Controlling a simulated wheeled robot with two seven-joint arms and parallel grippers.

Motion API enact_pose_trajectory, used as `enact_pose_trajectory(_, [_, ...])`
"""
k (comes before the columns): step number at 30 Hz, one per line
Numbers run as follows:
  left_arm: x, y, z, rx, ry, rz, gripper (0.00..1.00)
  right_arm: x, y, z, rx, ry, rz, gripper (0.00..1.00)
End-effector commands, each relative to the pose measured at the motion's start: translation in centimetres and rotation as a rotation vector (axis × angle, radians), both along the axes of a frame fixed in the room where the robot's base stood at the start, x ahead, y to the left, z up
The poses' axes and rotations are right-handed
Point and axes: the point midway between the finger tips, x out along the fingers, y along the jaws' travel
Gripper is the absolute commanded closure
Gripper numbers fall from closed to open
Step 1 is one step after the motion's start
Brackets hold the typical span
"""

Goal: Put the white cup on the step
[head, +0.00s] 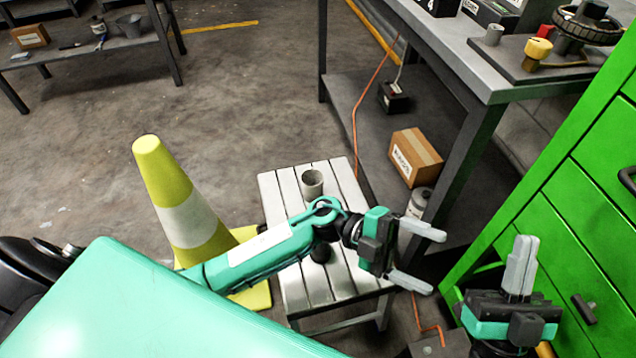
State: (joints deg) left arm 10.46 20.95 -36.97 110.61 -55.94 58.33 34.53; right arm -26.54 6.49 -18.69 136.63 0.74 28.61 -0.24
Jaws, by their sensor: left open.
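My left gripper (434,262) is open and empty. It is over the right side of the step, its fingers pointing right, away from the cup and apart from it. My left forearm crosses above the middle of the step and hides part of its slats. My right gripper (522,262) is at the lower right, fingers pointing up and close together, with nothing seen between them.
A yellow-and-white cone (178,200) stands left of the step. A workbench (450,50) is at the upper right, with a cardboard box (415,157) on its lower shelf. A green drawer cabinet (570,190) is at right. Floor beyond the step is clear.

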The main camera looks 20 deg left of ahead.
Motion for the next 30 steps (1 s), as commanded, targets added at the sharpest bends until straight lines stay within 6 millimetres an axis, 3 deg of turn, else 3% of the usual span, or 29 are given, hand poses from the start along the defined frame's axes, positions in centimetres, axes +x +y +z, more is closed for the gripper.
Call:
enact_pose_trajectory(3, [-1.5, 1.4, 4.7, -0.263, 0.1, 0.108, 0.19, 0.0, 0.0, 0.0, 0.0, -0.001, 0.0, 1.0])
enact_pose_trajectory(6, [-1.7, 3.8, 7.9, -0.454, 0.193, 0.222, 0.19, 0.0, 0.0, 0.0, 0.0, -0.001, 0.0, 1.0])
enact_pose_trajectory(12, [-1.6, 10.4, 11.4, -0.751, 0.405, 0.473, 0.19, 0.0, 0.0, 0.0, 0.001, -0.002, 0.0, 1.0])
enact_pose_trajectory(16, [-1.6, 14.1, 11.8, -0.861, 0.528, 0.608, 0.19, 0.0, 0.0, 0.0, 0.001, -0.002, 0.0, 1.0])
enact_pose_trajectory(21, [-1.7, 16.8, 11.7, -0.926, 0.62, 0.703, 0.19, 0.0, 0.0, 0.0, 0.001, -0.002, 0.0, 1.0])
enact_pose_trajectory(30, [-1.7, 17.4, 11.7, -0.938, 0.639, 0.722, 0.19, 0.0, 0.0, 0.0, 0.001, -0.002, 0.0, 1.0])
